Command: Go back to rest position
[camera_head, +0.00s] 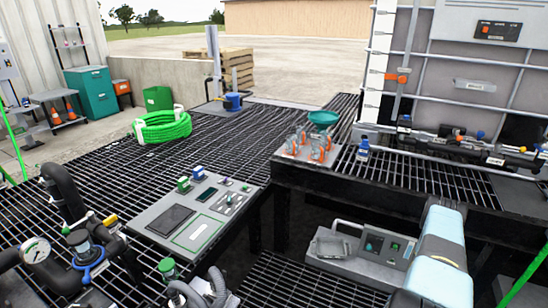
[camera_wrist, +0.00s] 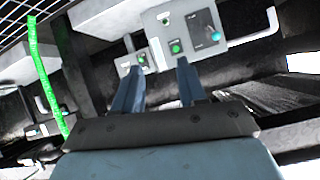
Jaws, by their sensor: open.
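My gripper (camera_wrist: 158,66) shows in the wrist view with its two blue-grey fingers apart and nothing between them. The fingers point toward a grey control box (camera_wrist: 205,22) with green buttons and a metal handle. I cannot tell whether the fingertips touch anything. In the head view, my pale blue arm reaches in at the lower right, and I cannot make out the gripper's fingers there. A grey control box (camera_head: 372,250) with a handle sits on the lower grating just left of my arm.
A raised black bench (camera_head: 425,178) with orange-handled valves (camera_head: 320,148), a blue bottle (camera_head: 363,148) and piping (camera_head: 460,140) stands behind my arm. A flat control panel (camera_head: 195,213) lies at centre left. A pressure gauge (camera_head: 36,250) and black pipes stand far left.

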